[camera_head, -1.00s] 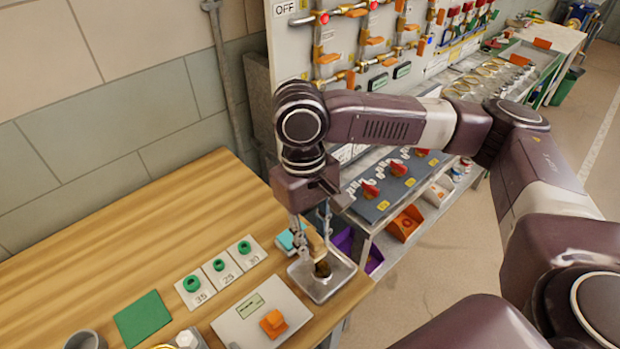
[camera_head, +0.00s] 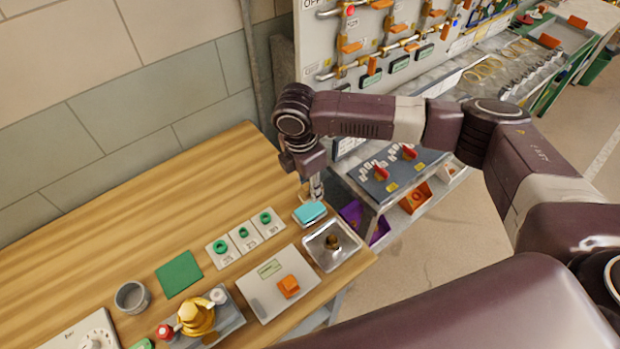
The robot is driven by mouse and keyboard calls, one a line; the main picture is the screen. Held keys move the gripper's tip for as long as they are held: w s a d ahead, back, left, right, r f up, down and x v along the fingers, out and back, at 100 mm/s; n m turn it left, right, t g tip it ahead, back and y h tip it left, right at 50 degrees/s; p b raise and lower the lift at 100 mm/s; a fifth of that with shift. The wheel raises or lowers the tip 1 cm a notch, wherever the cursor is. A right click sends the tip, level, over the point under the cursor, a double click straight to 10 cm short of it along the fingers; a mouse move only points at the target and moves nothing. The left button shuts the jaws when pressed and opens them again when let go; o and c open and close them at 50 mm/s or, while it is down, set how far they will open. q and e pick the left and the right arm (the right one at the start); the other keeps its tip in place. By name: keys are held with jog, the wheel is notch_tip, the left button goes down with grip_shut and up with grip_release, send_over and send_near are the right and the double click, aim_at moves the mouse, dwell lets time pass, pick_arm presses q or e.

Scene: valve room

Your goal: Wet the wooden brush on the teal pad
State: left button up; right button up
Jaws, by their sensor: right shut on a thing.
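The teal pad (camera_head: 310,213) lies at the right end of the wooden table, just behind a square metal tray (camera_head: 345,258). My right gripper (camera_head: 316,188) is just behind the pad, pointing down. It is shut on the wooden brush (camera_head: 304,191), of which only a small tan part shows beside the fingers. The brush's bristles are hidden, and I cannot tell whether they touch the pad. A dark brown lump (camera_head: 332,242) sits in the metal tray. My left gripper is not in view.
Number plates with green rings (camera_head: 244,234) stand left of the pad. A grey plate with an orange block (camera_head: 288,286), a green square (camera_head: 179,274) and a grey cup (camera_head: 132,297) lie nearer. A valve panel (camera_head: 318,49) rises behind.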

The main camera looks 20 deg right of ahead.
aim_at(311, 210)
jog(key=shift+w+f+n, duration=0.1)
jog(key=shift+f+n, duration=0.05)
jog(key=shift+n, duration=0.25)
jog(key=shift+f, duration=0.2)
notch_tip(311, 210, down, 6)
jog(key=b, duration=0.7)
jog(key=shift+r, duration=0.25)
jog(key=shift+f+b, duration=0.4)
jog(key=shift+f, duration=0.55)
dwell(0.6)
jog(key=shift+f+p, duration=0.15)
jog(key=shift+p, duration=0.35)
dwell(1.9)
notch_tip(311, 210, up, 7)
jog(key=p, duration=0.8)
jog(key=shift+r, duration=0.2)
jog(key=shift+f, duration=0.1)
